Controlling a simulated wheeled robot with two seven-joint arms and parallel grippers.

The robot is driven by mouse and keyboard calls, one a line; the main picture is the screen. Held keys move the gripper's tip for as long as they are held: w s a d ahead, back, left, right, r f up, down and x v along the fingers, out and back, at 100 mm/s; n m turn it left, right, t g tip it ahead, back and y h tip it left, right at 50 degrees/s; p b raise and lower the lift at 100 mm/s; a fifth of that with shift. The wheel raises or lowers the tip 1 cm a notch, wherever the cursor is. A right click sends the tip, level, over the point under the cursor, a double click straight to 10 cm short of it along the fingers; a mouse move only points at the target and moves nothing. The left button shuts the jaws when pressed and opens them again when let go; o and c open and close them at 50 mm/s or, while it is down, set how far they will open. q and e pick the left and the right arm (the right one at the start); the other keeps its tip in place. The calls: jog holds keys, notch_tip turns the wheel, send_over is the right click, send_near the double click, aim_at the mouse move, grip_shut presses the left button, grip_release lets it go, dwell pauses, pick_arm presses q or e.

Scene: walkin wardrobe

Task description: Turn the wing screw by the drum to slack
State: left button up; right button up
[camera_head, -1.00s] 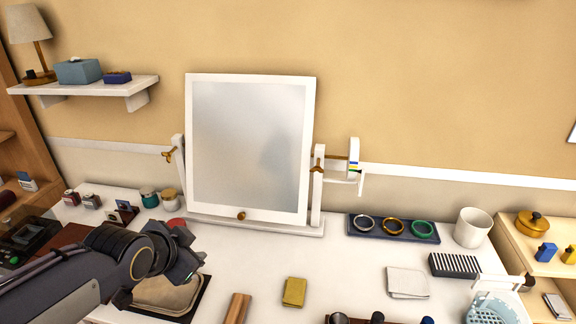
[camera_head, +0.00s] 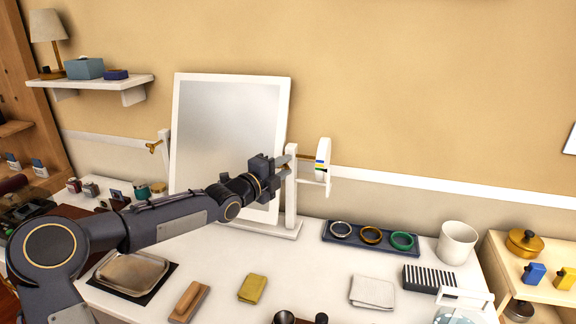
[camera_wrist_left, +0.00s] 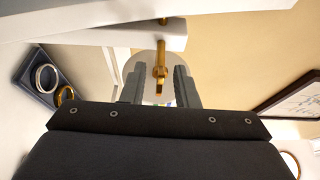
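The white mirror frame (camera_head: 178,130) stands upright on the table between two white posts. At the right post (camera_head: 291,190) the white drum (camera_head: 323,150) with coloured marks sits on a brass axle. The wing screw by the drum is hidden behind my left gripper (camera_head: 284,162) in the head view. In the left wrist view the brass wing screw (camera_wrist_left: 160,72) shows between the fingers of my left gripper (camera_wrist_left: 160,85), with a visible gap on both sides. The pale round drum (camera_wrist_left: 133,68) lies behind it. My right gripper is not in view.
Another brass wing screw (camera_head: 153,147) sits on the left post. A dark tray with rings (camera_head: 370,235), a white cup (camera_head: 457,242), a yellow cloth (camera_head: 252,289) and a brush (camera_head: 187,301) lie on the table. My left arm crosses in front of the mirror.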

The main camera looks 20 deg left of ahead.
pick_arm(q)
jog(key=shift+x, duration=1.1)
jog(key=shift+c, duration=0.2)
grip_shut()
